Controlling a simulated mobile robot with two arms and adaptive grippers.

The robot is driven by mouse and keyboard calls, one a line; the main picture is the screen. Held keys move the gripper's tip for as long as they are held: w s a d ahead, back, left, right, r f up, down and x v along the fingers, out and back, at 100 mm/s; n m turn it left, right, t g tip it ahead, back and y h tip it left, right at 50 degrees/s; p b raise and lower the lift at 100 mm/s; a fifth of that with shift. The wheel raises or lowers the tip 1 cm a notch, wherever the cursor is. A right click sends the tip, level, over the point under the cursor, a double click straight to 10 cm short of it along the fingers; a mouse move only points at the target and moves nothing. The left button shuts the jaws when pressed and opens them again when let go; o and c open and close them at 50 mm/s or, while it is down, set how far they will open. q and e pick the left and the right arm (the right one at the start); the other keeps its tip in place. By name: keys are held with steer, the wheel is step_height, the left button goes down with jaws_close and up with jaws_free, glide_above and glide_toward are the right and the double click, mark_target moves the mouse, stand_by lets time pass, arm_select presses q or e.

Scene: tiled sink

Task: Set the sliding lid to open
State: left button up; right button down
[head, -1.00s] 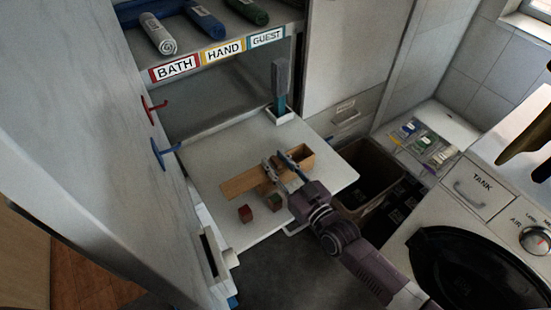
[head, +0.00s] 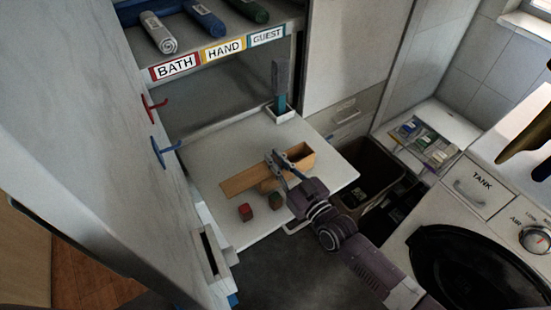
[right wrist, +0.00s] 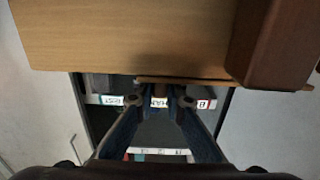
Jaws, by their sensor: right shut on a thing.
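A wooden box (head: 303,161) stands on the white fold-down shelf (head: 335,180). Its flat sliding lid (head: 240,184) sticks out far to the left, and the right end of the box is uncovered, showing a dark hollow. My right gripper (head: 278,163) is over the box where lid and opening meet. In the right wrist view, its fingers (right wrist: 160,101) are closed around a small wooden piece by a thin board's edge, seemingly the lid's grip; this is partly hidden. My left gripper is not in view.
A red cube (head: 246,212) and a greenish-brown cube (head: 275,201) lie in front of the box. A holder with a grey-teal brush-like thing (head: 280,85) stands at the back. Coloured hooks (head: 165,150) jut from the left panel. An open bin (head: 365,165) is at right.

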steer(key=shift+s+a, duration=0.5)
steer(key=shift+a, duration=0.2)
steer(key=c, duration=2)
jaws_free()
steer(key=shift+d, duration=0.1)
steer(key=shift+o, duration=0.2)
steer(key=v, duration=1.2)
